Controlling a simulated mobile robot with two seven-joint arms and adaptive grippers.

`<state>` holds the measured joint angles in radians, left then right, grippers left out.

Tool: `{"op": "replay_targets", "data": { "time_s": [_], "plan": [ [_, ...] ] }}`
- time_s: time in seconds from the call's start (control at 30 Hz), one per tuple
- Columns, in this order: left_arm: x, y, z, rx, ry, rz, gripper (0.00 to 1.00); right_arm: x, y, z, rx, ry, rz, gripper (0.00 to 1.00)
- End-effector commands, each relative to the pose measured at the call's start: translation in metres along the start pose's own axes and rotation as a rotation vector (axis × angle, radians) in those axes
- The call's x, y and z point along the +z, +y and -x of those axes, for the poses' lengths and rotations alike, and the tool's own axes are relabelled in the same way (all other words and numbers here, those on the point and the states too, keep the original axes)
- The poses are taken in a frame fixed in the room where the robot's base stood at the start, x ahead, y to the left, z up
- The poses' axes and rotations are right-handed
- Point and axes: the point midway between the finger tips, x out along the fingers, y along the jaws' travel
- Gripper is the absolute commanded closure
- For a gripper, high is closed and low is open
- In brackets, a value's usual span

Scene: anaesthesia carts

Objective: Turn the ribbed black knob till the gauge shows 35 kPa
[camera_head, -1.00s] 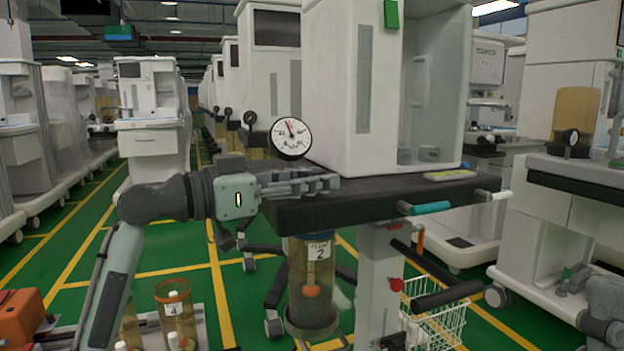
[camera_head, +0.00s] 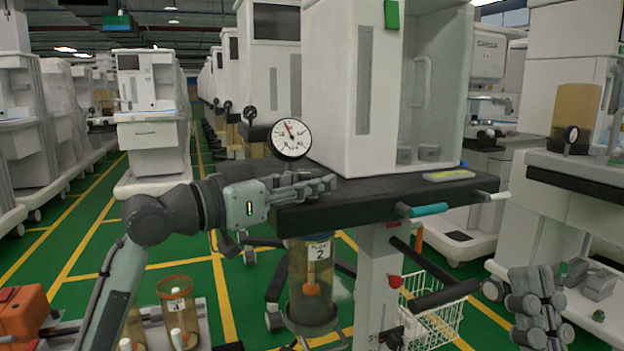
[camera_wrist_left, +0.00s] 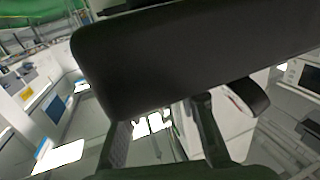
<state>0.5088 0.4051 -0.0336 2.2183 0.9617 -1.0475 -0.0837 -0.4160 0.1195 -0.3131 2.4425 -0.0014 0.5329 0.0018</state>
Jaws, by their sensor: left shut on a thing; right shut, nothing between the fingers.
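The round white gauge (camera_head: 290,138) stands at the left corner of the black tabletop. My left gripper (camera_head: 318,186) is just below the gauge, at the tabletop's front left edge. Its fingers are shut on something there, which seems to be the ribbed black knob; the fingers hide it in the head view. In the left wrist view my left gripper (camera_wrist_left: 160,145) reaches to a large black slab (camera_wrist_left: 180,60), and no clear knob shows. My right gripper (camera_head: 538,295) is shut and empty at the lower right.
The white cart (camera_head: 335,100) rises behind the tabletop (camera_head: 390,190). A turquoise handle (camera_head: 428,209) and a white handle (camera_head: 493,196) stick out in front. A canister labelled 2 (camera_head: 312,290) hangs below, beside a white wire basket (camera_head: 435,320). Other carts stand on both sides.

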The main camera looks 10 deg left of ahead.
Motion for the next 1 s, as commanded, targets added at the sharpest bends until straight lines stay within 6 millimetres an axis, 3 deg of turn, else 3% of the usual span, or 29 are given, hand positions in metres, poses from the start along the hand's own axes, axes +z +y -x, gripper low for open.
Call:
{"op": "replay_targets", "data": {
  "time_s": [0.03, 0.2, 0.57, 0.67, 1.0],
  "plan": [
    [0.001, 0.000, 0.000, 0.001, -0.001, 0.000, 0.68, 0.000, 0.000, 0.000, 0.000, 0.001, 0.000, 1.00],
    [0.001, 0.000, 0.000, 0.001, -0.001, 0.000, 0.47, 0.000, 0.000, 0.000, 0.000, 0.002, 0.000, 1.00],
    [0.001, 0.000, 0.004, 0.000, -0.001, -0.001, 0.47, -0.001, 0.000, 0.000, 0.000, 0.004, 0.000, 1.00],
    [0.001, -0.001, 0.016, -0.001, -0.002, -0.002, 0.47, -0.001, 0.000, 0.000, 0.000, 0.004, 0.000, 1.00],
    [0.002, -0.001, 0.087, -0.002, -0.005, -0.001, 0.47, -0.001, 0.000, 0.000, 0.000, 0.003, 0.000, 1.00]
  ]
}}
